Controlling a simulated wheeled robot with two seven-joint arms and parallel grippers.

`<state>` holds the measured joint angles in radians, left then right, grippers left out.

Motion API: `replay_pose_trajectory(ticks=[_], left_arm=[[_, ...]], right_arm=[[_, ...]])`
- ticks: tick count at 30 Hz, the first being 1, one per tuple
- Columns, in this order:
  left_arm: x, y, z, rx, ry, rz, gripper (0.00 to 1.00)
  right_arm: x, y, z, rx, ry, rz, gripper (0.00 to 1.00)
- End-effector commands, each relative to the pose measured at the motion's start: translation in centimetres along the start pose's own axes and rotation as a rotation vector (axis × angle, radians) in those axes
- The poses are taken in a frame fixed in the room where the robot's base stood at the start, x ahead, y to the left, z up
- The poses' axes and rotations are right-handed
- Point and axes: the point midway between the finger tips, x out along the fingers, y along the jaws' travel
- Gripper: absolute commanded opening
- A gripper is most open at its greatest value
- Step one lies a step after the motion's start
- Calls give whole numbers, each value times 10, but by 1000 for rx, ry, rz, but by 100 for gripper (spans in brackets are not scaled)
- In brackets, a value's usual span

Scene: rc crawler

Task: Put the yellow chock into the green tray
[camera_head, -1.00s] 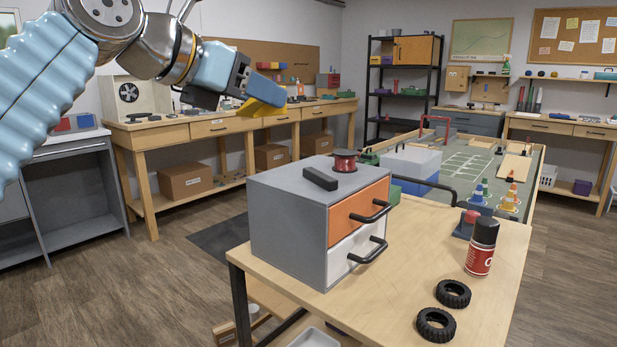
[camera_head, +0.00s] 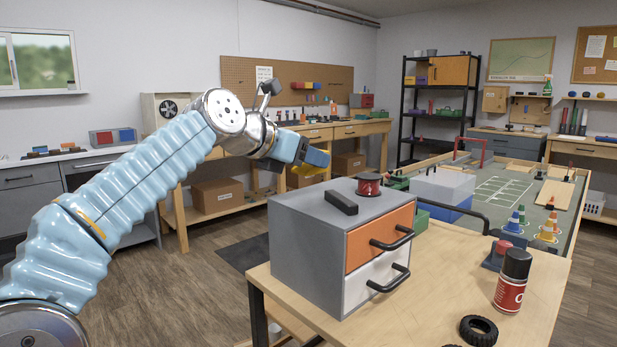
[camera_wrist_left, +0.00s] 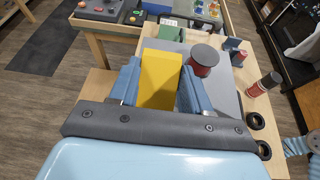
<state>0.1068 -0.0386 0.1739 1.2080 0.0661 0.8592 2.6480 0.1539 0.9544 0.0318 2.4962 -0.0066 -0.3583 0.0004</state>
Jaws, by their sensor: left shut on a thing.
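My left gripper (camera_head: 312,158) is shut on the yellow chock (camera_head: 306,170) and holds it in the air, left of and behind the grey drawer cabinet. In the left wrist view the chock (camera_wrist_left: 160,78) sits between the two blue fingers (camera_wrist_left: 158,88). A green thing that looks like the tray (camera_head: 436,213) stands behind the cabinet and is mostly hidden by it. It also shows in the left wrist view (camera_wrist_left: 171,33), beyond the chock. My right gripper is not in view.
The grey cabinet (camera_head: 302,237) has an orange and a white drawer, both shut. A black block (camera_head: 341,202) and a red spool (camera_head: 369,185) are on top. A spray can (camera_head: 512,282) and a black tyre (camera_head: 478,331) stand on the wooden table (camera_head: 452,262).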

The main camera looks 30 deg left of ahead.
Motion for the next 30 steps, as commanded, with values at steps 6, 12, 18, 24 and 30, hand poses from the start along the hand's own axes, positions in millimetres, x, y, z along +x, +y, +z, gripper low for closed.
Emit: replay_pose_trajectory(ticks=[6,12,18,24,30], left_arm=[[17,5,-20,-1,2,-1,9],[24,4,-38,-1,-1,0,9],[24,4,-37,0,-2,0,9],[25,4,-39,0,-1,0,58],[25,4,-39,0,-1,-1,58]], right_arm=[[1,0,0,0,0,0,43],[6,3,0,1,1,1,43],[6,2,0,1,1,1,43],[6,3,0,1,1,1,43],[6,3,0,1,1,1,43]])
